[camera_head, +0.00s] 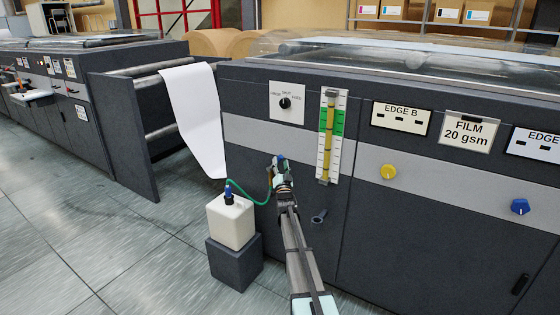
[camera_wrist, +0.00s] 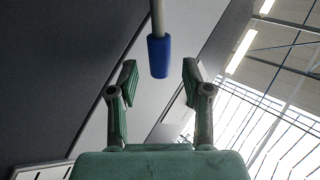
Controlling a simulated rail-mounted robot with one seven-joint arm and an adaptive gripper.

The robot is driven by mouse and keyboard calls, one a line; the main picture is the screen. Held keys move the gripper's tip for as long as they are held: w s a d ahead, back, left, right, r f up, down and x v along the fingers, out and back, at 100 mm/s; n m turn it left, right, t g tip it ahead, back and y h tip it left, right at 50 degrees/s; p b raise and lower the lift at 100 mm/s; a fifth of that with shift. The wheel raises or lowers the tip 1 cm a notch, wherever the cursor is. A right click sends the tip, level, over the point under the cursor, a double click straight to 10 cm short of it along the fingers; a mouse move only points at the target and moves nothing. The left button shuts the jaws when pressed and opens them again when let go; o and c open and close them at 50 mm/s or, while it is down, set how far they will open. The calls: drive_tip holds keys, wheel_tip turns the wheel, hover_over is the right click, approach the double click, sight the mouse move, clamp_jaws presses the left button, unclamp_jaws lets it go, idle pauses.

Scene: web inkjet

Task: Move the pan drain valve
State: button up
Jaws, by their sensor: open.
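A blue-sleeved lever (camera_wrist: 159,56), which looks like the pan drain valve's handle, shows in the wrist view on a pale rod coming from the top. My gripper (camera_wrist: 159,84) is open and holds nothing. In the head view my gripper (camera_head: 278,170) is at the front of the dark machine, and a bit of blue (camera_head: 281,158) shows at its tip. The valve's body is hidden behind my gripper there.
A white jug (camera_head: 231,222) with a blue cap stands on a dark block (camera_head: 235,262). A green hose (camera_head: 252,203) runs from it towards my gripper. A short grey pipe (camera_head: 319,216) sticks out of the machine to the right. A level gauge (camera_head: 329,140) is above right.

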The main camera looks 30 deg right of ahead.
drive_tip(key=v, duration=0.8)
drive_tip(key=shift+s+f, duration=0.2)
drive_tip(key=shift+s, duration=0.05)
drive_tip(key=shift+a, duration=0.1)
